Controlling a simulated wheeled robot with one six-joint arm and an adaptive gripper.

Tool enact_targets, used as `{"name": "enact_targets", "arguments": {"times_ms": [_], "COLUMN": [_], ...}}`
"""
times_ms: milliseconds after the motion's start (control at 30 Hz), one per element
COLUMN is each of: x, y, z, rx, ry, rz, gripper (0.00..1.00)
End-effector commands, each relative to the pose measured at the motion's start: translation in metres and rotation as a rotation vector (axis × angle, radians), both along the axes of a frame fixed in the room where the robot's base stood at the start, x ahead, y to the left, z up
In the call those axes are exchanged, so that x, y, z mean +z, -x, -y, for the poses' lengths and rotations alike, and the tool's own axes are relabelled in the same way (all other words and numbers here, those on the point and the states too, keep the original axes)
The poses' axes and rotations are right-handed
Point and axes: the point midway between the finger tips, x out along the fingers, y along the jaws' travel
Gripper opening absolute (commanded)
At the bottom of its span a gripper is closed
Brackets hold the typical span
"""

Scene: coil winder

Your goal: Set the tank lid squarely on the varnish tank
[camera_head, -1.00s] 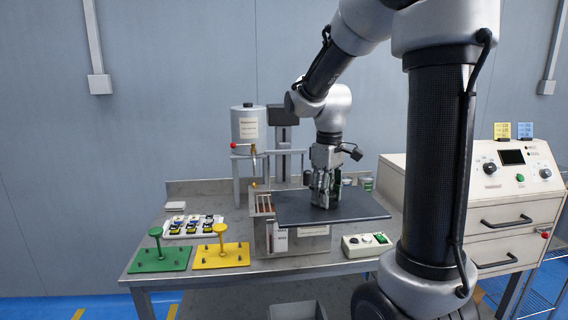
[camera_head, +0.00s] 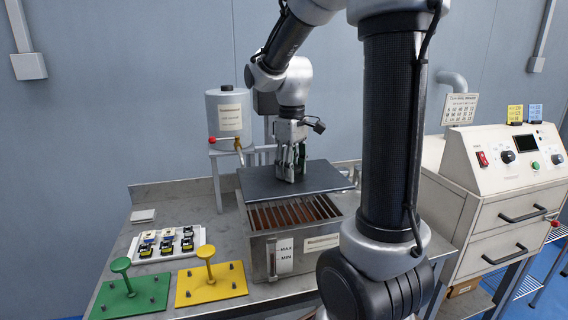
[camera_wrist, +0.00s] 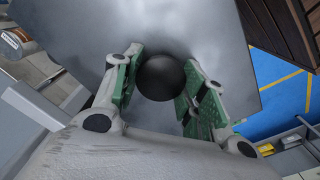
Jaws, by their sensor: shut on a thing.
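The tank lid (camera_head: 258,188) is a flat dark plate in the head view. My gripper (camera_head: 291,176) stands over it and is shut on its knob. In the wrist view the round black knob (camera_wrist: 161,76) sits between the green finger pads, with the grey lid (camera_wrist: 185,28) behind it. The varnish tank (camera_head: 262,246) is a metal box with MAX and MIN marks and reddish-brown slats inside. The lid is behind and above the tank, and the tank's front part is uncovered. Whether the lid touches the tank's rear rim cannot be told.
A grey cylinder with a red-knobbed tap (camera_head: 228,115) stands behind left. A white tray of small parts (camera_head: 166,243) and the green (camera_head: 128,288) and yellow (camera_head: 211,283) stands are left of the tank. A control cabinet (camera_head: 503,170) is at the right.

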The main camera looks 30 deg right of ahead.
Motion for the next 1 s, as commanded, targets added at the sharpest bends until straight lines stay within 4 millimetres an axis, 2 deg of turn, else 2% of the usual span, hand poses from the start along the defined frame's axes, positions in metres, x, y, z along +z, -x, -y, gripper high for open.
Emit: {"name": "enact_targets", "arguments": {"times_ms": [167, 600, 800, 1000], "x": [-0.010, -0.059, -0.069, -0.071], "y": [0.000, 0.000, 0.000, 0.000], "z": [0.000, 0.000, 0.000, 0.000], "rx": [0.000, 0.000, 0.000, 0.000], "ry": [0.000, -0.001, 0.000, 0.001], "rz": [-0.001, -0.001, 0.000, 0.001], "gripper": [0.02, 0.02, 0.02, 0.02]}}
